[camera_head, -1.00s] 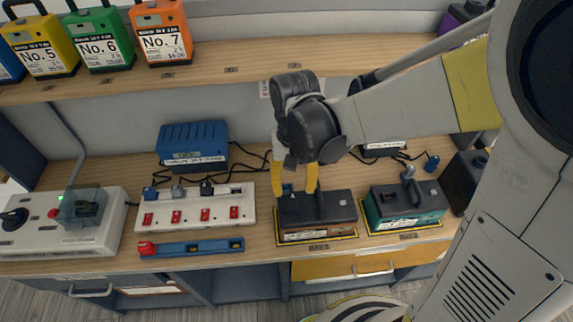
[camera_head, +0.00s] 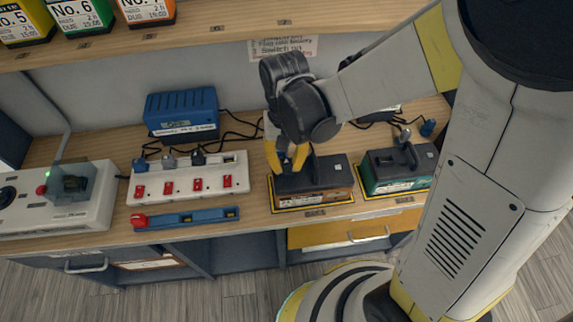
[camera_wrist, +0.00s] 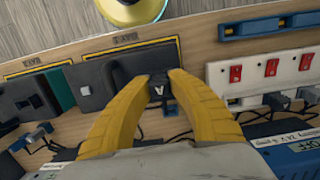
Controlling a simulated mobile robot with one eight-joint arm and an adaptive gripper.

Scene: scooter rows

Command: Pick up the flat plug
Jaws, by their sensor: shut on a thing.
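My gripper (camera_head: 287,169) points down over the rear left of the black-topped battery (camera_head: 323,173) with the orange-brown front. Its two yellow fingers are shut on a small dark plug (camera_wrist: 157,92), which shows between the fingertips in the wrist view and has a pale mark on its face. I take this to be the flat plug, though its shape is mostly hidden. In the head view a bit of blue-grey shows between the fingers. I cannot tell whether the plug touches the battery or bench.
A white power strip (camera_head: 225,166) with red switches and several plugs stands left, with a blue strip (camera_head: 187,218) before it. A blue charger (camera_head: 182,112) stands behind. A green battery (camera_head: 397,168) with a grey plug (camera_head: 404,135) stands right. Cables cross the bench; a shelf (camera_head: 190,42) runs above.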

